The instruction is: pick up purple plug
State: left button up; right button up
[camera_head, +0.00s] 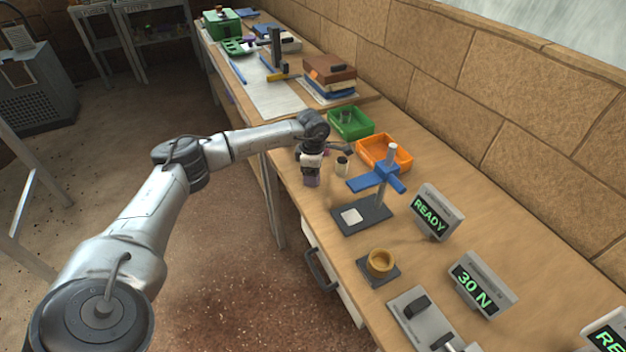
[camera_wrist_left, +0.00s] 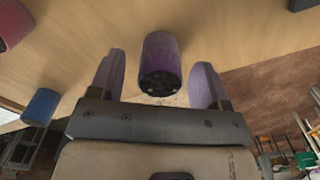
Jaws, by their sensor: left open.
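The purple plug (camera_wrist_left: 161,60) is a short purple cylinder with a dark end, in the left wrist view. It lies between the two fingers of my left gripper (camera_wrist_left: 157,82), with a visible gap on each side. In the head view my left gripper (camera_head: 311,181) points down over the near edge of the bench, and its jaws are open and empty. I cannot make out the purple plug clearly there, as the gripper and wrist cover that spot. My right gripper is in neither view.
A red plug (camera_wrist_left: 12,24) and a blue plug (camera_wrist_left: 40,106) show left of the gripper. A pale cup with a dark top (camera_head: 342,166) stands close to its right. A green bin (camera_head: 351,133), an orange bin (camera_head: 402,150) and a blue-armed stand (camera_head: 388,178) are beyond.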

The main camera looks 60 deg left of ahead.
pick_arm(q)
jog(key=shift+f, duration=0.8)
jog(key=c, duration=1)
jog(key=shift+r, duration=0.15)
